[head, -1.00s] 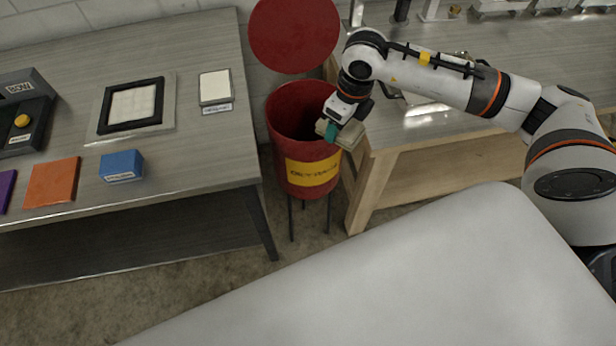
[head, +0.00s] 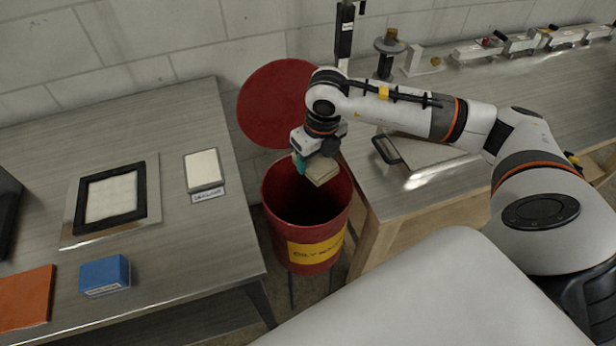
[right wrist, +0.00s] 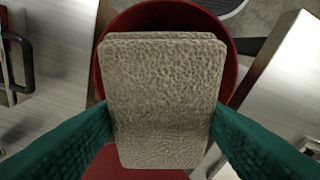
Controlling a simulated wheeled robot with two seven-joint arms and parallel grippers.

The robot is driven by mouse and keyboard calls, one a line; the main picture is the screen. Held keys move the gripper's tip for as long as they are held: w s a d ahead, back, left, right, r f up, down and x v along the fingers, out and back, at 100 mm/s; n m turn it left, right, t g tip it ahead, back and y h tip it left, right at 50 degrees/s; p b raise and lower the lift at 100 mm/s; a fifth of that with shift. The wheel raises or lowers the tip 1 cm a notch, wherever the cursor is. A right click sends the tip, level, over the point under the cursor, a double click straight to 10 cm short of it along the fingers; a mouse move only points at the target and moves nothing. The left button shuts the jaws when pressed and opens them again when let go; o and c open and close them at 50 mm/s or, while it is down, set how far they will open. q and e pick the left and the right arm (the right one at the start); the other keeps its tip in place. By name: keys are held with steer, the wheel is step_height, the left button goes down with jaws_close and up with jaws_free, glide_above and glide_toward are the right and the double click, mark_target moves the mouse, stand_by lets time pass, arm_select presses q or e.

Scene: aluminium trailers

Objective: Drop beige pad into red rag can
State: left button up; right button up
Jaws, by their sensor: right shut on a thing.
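The beige pad (head: 321,171) is held by my right gripper (head: 306,165) above the open mouth of the red rag can (head: 318,258). In the right wrist view the beige pad (right wrist: 163,95) sits between the two green fingers, which press on its sides. The red can's rim (right wrist: 112,25) shows behind and below the pad there. The can stands on legs between two tables and has a yellow label. Its round red lid (head: 272,105) is raised behind it. The can's inside is dark, so its contents cannot be told. My left gripper is not in view.
The left table (head: 200,245) holds a black-framed white pad (head: 112,195), a small white block (head: 203,168), a blue block (head: 104,274) and an orange sheet (head: 24,299). The right bench (head: 430,195) stands close beside the can. A pale surface fills the lower front.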

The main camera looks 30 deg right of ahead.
step_height(320, 180, down, 3)
steer(key=shift+r+b, duration=0.1)
steer(key=shift+b, duration=0.45)
steer(key=shift+w+f+b, duration=0.2)
steer(key=shift+f+b, duration=0.25)
steer(key=shift+f, duration=0.4)
steer(key=o, duration=1)
steer(key=shift+c, duration=0.2)
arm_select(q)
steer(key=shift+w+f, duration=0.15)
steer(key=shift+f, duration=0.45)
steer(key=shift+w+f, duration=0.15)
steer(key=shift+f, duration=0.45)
arm_select(e)
steer(key=shift+r, duration=0.1)
